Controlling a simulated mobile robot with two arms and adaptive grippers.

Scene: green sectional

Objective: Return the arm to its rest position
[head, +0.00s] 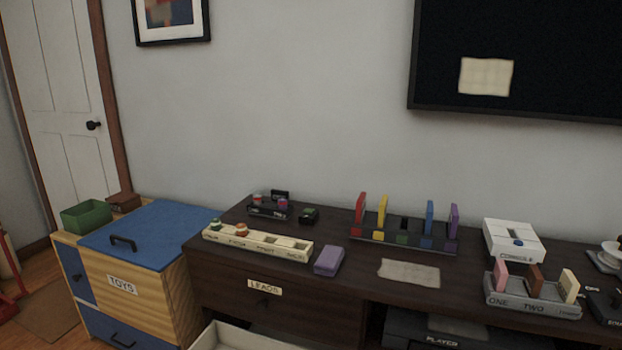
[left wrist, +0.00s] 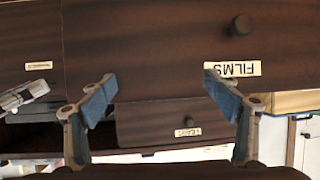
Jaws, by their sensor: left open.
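My left gripper (left wrist: 162,97) shows in the left wrist view, with its two blue-grey fingers spread wide apart. Nothing is between the fingers. Behind them is a dark wood cabinet front (left wrist: 150,55), seen upside down, with a FILMS label (left wrist: 233,68) and a round knob (left wrist: 240,25). The fingers look apart from the cabinet, though the exact gap is hard to tell.
A dark sideboard (head: 310,227) carries a pale peg tray (head: 256,244), a purple block (head: 328,260), a rack of coloured upright pieces (head: 405,238) and a white console (head: 513,240). A pale open drawer (head: 235,338) juts out below. A blue-lidded toy chest (head: 150,235) stands left.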

